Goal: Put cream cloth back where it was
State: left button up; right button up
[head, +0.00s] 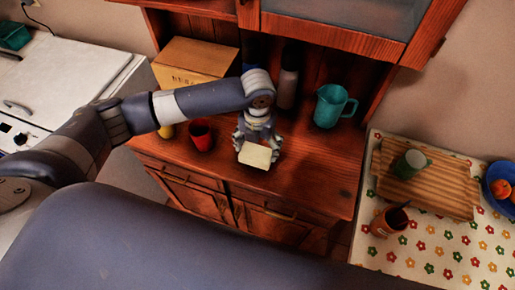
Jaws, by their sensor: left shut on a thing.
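The cream cloth (255,155) is a small pale, block-like piece at the front of the dark wood cabinet top (312,183). My left gripper (257,142) comes down over it from above and is shut on it. I cannot tell whether the cloth touches the wood or is held just above it. My right gripper is not in view.
A red cup (200,134) stands left of my gripper. At right, a flowered table (430,262) holds a striped board (440,190). The cabinet top's right front is clear.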

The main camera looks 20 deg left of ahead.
aim_at(257, 149)
pick_arm(q)
notch_tip(257, 149, down, 3)
jog(key=shift+r+p, duration=0.2)
jog(key=shift+p, duration=0.5)
jog(key=shift+w+f, duration=0.1)
jog(key=shift+f, duration=0.4)
jog(key=shift+f, duration=0.1)
jog(key=o, duration=0.9)
jog(key=shift+o, duration=0.2)
notch_tip(257, 149, up, 12)
jog(key=b, duration=0.3)
